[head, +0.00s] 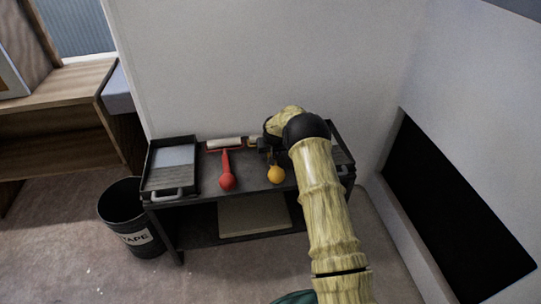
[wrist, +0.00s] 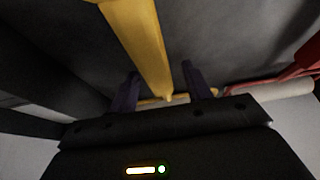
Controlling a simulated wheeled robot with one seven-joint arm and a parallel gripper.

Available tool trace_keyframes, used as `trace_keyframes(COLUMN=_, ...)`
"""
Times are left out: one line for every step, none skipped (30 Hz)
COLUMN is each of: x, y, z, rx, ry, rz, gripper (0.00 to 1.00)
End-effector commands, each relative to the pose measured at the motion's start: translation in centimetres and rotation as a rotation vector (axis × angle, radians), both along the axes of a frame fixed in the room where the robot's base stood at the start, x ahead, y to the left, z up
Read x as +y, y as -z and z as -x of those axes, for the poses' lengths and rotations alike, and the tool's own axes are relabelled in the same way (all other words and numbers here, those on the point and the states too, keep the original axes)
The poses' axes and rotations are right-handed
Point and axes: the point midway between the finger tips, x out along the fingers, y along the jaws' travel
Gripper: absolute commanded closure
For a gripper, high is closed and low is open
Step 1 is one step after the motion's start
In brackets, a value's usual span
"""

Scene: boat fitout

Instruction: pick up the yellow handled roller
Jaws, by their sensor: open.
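The yellow handled roller lies on the dark cart top. My gripper (wrist: 160,85) is open, with one dark finger on each side of the handle's narrow end. The head view shows my gripper (head: 268,143) low over the back of the cart. I cannot tell whether the fingers touch the roller.
A red handled roller (head: 227,172) lies just left of the yellow one. A dark paint tray (head: 153,172) sits at the cart's left end. The cart (head: 205,200) stands against a white wall. A black bin (head: 128,225) stands on the floor at left.

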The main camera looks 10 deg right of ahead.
Motion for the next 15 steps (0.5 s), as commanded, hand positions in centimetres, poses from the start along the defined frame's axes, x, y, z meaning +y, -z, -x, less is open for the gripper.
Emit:
trace_keyframes(x=0.0, y=-0.01, z=0.0, rx=0.0, ry=0.0, rz=0.0, gripper=0.51)
trace_keyframes(x=0.0, y=-0.01, z=0.0, rx=0.0, ry=0.0, rz=0.0, gripper=0.51)
trace_keyframes(x=0.0, y=-0.01, z=0.01, rx=0.0, ry=0.0, rz=0.0, gripper=0.51)
trace_keyframes(x=0.0, y=-0.01, z=0.01, rx=0.0, ry=0.0, rz=0.0, gripper=0.51)
trace_keyframes(x=0.0, y=-0.01, z=0.01, rx=0.0, ry=0.0, rz=0.0, gripper=0.51)
trace_keyframes(x=0.0, y=-0.01, z=0.01, rx=0.0, ry=0.0, rz=0.0, gripper=0.51)
trace_keyframes(x=0.0, y=-0.01, z=0.02, rx=0.0, ry=0.0, rz=0.0, gripper=0.53)
trace_keyframes(x=0.0, y=-0.01, z=0.01, rx=0.0, ry=0.0, rz=0.0, gripper=0.59)
trace_keyframes(x=0.0, y=-0.01, z=0.01, rx=0.0, ry=0.0, rz=0.0, gripper=0.67)
trace_keyframes(x=0.0, y=-0.01, z=0.02, rx=0.0, ry=0.0, rz=0.0, gripper=0.72)
trace_keyframes(x=0.0, y=-0.01, z=0.01, rx=0.0, ry=0.0, rz=0.0, gripper=0.78)
trace_keyframes(x=0.0, y=-0.01, z=0.01, rx=0.0, ry=0.0, rz=0.0, gripper=0.86)
trace_keyframes(x=0.0, y=-0.01, z=0.01, rx=0.0, ry=0.0, rz=0.0, gripper=0.92)
trace_keyframes(x=0.0, y=-0.01, z=0.01, rx=0.0, ry=0.0, rz=0.0, gripper=0.98)
trace_keyframes(x=0.0, y=-0.01, z=0.01, rx=0.0, ry=0.0, rz=0.0, gripper=1.0)
